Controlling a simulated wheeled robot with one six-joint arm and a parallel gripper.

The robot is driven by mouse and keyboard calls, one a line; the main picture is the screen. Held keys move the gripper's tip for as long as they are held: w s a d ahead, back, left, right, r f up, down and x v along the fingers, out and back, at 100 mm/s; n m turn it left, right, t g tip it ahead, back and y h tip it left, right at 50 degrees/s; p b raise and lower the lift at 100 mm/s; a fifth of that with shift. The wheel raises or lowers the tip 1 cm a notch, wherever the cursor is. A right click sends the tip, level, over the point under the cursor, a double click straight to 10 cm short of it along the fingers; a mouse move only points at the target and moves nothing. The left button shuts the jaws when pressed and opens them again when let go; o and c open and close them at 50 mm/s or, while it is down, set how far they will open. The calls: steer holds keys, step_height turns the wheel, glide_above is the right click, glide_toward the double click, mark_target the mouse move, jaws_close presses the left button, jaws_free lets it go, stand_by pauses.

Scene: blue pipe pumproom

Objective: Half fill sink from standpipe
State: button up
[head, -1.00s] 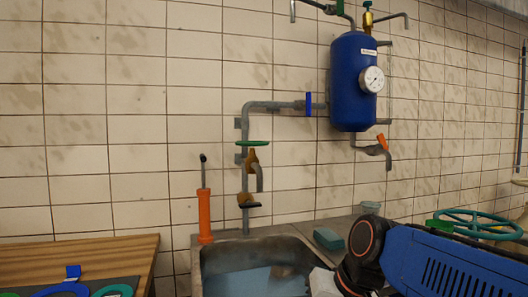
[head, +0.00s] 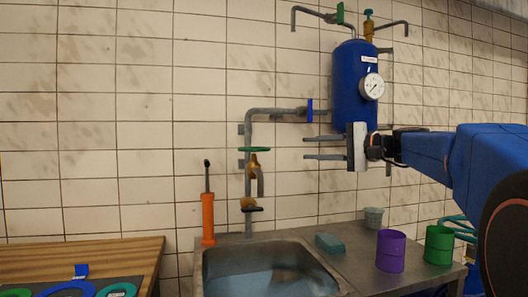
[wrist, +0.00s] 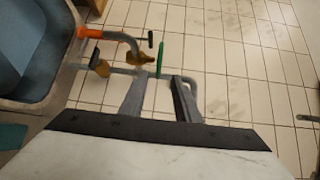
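The standpipe (head: 248,187) is a grey pipe on the tiled wall behind the sink (head: 211,262). It carries a green handwheel (head: 254,149), a brass tap (head: 253,167) with a downturned grey spout, and a lower brass valve (head: 247,203) with a black handle. No stream shows from the spout. Bluish water (head: 262,283) lies in the sink; its depth is hard to tell. My gripper (head: 307,147) is open and empty, pointing left, right of the green handwheel. In the wrist view, the handwheel (wrist: 160,55) and brass tap (wrist: 115,62) appear beyond the open fingers (wrist: 157,92).
A blue tank (head: 350,95) with a gauge hangs behind my gripper. An orange hand pump (head: 208,218) stands left of the standpipe. A teal sponge (head: 329,242), purple cup (head: 391,251), green cup (head: 438,246) and grey cup (head: 373,217) stand right of the sink. A wooden table (head: 120,255) is left.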

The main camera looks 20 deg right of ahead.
mark_target(265, 150)
steer(key=x, duration=1.7)
steer(key=shift+a+f, duration=0.1)
steer(key=shift+f, duration=0.05)
jaws_close()
